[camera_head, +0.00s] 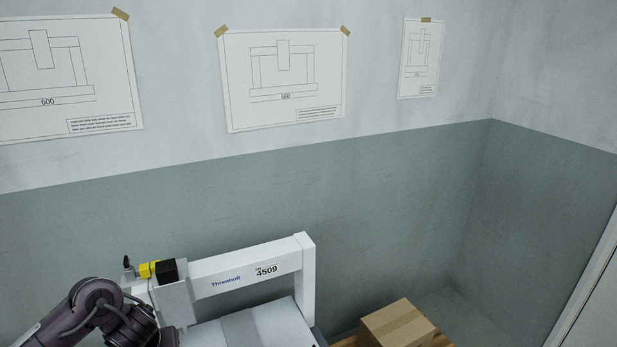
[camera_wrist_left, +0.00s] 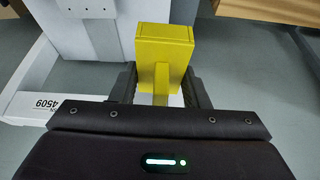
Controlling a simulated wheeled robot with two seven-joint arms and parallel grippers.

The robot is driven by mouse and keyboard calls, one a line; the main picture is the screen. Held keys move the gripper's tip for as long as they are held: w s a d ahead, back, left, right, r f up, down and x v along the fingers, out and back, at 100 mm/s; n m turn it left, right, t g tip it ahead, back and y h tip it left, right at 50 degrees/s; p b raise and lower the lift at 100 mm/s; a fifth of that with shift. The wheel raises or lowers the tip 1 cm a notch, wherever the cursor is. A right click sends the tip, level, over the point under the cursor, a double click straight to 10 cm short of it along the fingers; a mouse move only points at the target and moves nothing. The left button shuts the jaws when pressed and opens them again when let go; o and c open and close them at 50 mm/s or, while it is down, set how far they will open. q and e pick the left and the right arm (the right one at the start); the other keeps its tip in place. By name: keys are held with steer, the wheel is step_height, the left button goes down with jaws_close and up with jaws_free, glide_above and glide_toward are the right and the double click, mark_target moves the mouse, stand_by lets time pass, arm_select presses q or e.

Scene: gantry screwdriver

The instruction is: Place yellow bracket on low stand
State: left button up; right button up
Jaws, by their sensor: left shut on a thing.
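The yellow bracket (camera_wrist_left: 165,48) shows in the left wrist view as a blocky yellow piece with a narrower stem. My left gripper (camera_wrist_left: 161,88) is shut on that stem, with one dark finger on each side. The block end sticks out beyond the fingers, above the floor in the picture. In the head view my left arm comes in at the lower left, and its gripper and the bracket cannot be made out there. My right gripper is in neither view. I cannot make out a low stand for certain.
The white gantry (camera_head: 247,268) marked 4509 stands beside my left arm, with a black and yellow unit (camera_head: 165,270) at its left end. A cardboard box (camera_head: 398,328) sits at lower right. A wooden surface (camera_wrist_left: 262,9) shows in the wrist view, with bare floor below it.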

arm_select(q)
steer(key=w+d+r+m+h, duration=0.2)
steer(key=d+r+m, duration=0.3)
steer(key=d+r, duration=0.45)
steer(key=s+d+r+m+h, duration=0.2)
steer(key=s+d+r+m, duration=0.1)
steer(key=s+d+m, duration=0.3)
steer(key=shift+s, duration=1.15)
